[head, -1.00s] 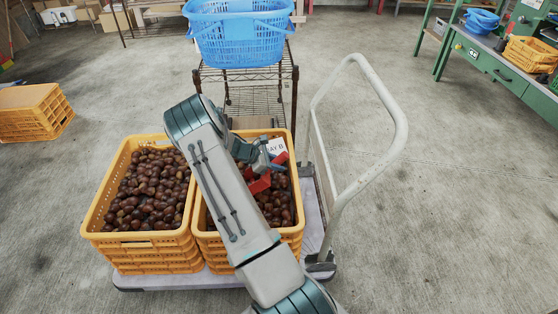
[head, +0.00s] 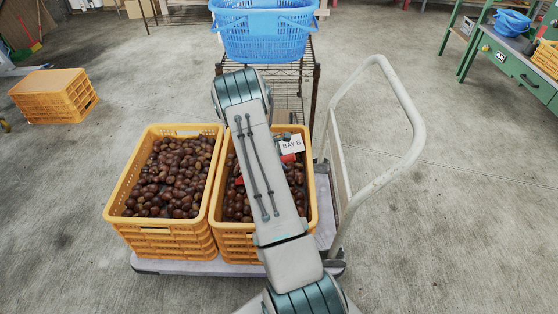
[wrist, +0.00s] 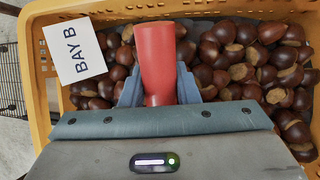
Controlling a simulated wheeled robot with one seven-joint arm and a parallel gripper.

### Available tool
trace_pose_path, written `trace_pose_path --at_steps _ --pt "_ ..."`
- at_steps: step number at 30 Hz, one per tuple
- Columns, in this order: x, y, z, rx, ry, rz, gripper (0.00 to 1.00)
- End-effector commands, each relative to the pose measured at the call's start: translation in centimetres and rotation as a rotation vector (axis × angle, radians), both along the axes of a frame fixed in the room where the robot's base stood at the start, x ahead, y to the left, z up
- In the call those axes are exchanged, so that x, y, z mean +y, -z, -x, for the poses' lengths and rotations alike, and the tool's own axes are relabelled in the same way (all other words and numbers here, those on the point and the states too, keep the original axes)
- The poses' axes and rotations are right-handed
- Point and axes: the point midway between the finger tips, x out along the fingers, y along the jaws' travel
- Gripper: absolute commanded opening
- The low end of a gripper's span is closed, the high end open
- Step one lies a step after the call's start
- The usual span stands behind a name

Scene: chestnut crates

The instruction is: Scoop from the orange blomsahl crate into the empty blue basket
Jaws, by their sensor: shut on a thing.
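Two orange crates of brown chestnuts stand side by side, the left crate (head: 113,200) and the right crate (head: 312,200). The right one has a white BAY B card (head: 291,145) at its far rim; I can read no other name. My gripper (wrist: 158,92) is shut on the red handle of a scoop (wrist: 156,55) over the right crate's chestnuts (wrist: 235,60). In the head view my arm hides most of the gripper and scoop; red bits show beside it. The scoop's bowl is not clearly seen. A blue basket (head: 265,40) stands beyond the crates; I see nothing in it.
The crates sit on a trolley (head: 180,266) with a tall pale handle (head: 412,120) on the right. The basket is on a wire rack (head: 318,78). Another orange crate (head: 55,100) stands far left. A green bench (head: 515,75) is at the far right. Open concrete floor surrounds them.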

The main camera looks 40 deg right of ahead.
Motion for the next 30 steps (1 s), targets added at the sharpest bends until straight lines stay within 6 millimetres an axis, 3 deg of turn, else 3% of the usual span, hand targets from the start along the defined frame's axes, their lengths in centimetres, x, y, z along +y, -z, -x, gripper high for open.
trace_pose_path --at_steps 1,7,21,30 --pt "-0.4 -1.3 0.2 -0.016 0.005 -0.017 0.00" --pt "-1.2 -3.1 0.8 -0.070 0.005 -0.086 0.00" --pt "-4.2 -6.2 3.1 -0.139 0.004 -0.181 0.00" --pt "-5.2 -7.1 3.9 -0.165 0.002 -0.215 0.00"
